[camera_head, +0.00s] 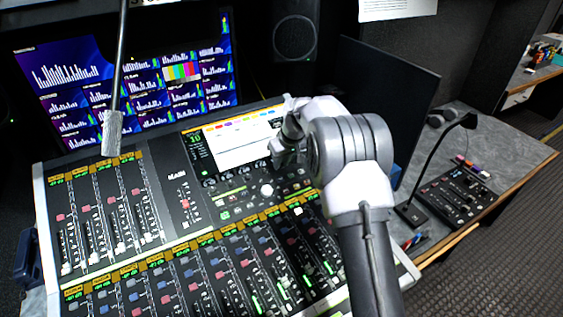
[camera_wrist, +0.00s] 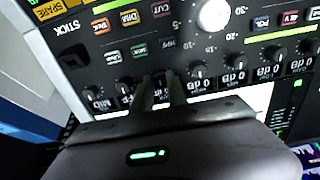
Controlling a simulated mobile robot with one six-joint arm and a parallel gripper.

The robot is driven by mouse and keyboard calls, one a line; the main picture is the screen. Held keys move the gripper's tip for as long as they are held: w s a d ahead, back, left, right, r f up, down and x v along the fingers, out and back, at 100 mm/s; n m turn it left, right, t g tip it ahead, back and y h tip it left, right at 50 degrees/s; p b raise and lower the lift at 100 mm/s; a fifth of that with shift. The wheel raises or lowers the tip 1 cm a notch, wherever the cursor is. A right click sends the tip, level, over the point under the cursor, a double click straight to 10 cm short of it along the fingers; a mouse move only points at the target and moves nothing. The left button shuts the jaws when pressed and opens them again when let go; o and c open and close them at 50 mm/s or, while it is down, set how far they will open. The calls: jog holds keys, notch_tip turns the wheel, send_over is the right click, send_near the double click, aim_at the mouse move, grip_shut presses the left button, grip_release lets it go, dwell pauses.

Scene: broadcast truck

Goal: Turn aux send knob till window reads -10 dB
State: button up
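The mixing console (camera_head: 160,180) has a row of small dark knobs below its tilted screen (camera_head: 235,140). My gripper (camera_head: 285,147) is over the lower right part of that screen. Uncovered knobs stand on both sides, one to the left (camera_wrist: 122,84) and one to the right (camera_wrist: 197,70). The small windows appear upside down; one to the right (camera_wrist: 198,85) seems to read 0 dB.
A large white knob (camera_wrist: 214,14) and lit buttons (camera_wrist: 130,17) lie beside the row. Faders (camera_head: 110,225) fill the console's left and front. A dark monitor (camera_head: 385,95) and small control panel (camera_head: 457,197) are at right.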

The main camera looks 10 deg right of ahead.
grip_shut()
jog(key=shift+m, duration=0.3)
jog(key=m+p, duration=0.1)
jog(key=m, duration=0.2)
jog(key=shift+m, duration=0.4)
jog(key=m+p, duration=0.1)
jog(key=m, duration=0.2)
jog(key=shift+d+m, duration=0.1)
jog(key=shift+m, duration=0.2)
jog(key=shift+m+p, duration=0.3)
jog(key=shift+m, duration=1.5)
